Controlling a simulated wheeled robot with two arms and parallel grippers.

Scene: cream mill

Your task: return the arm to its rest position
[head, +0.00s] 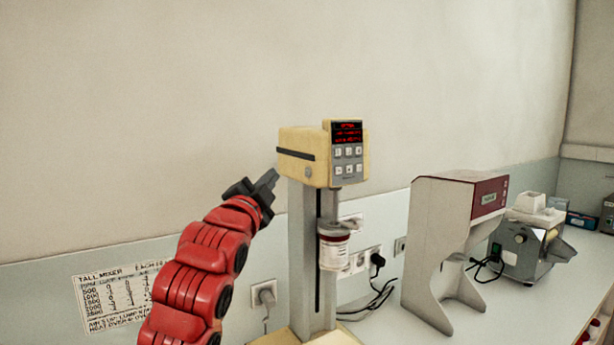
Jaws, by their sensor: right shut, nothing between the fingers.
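My right arm, with red links, reaches up from the bottom of the head view. My right gripper (270,178) is dark, shut and empty. It points up and to the right, just left of the cream mixer's head (310,152). I cannot tell whether its tips touch the mixer or are a little apart from it. My left gripper is not in view.
The tall mixer has a lit red display and keypad (347,152). A white jar (333,250) hangs below its head. A grey and maroon machine (455,240) and a grey device (530,250) stand on the bench to the right. A notice (118,297) is on the wall.

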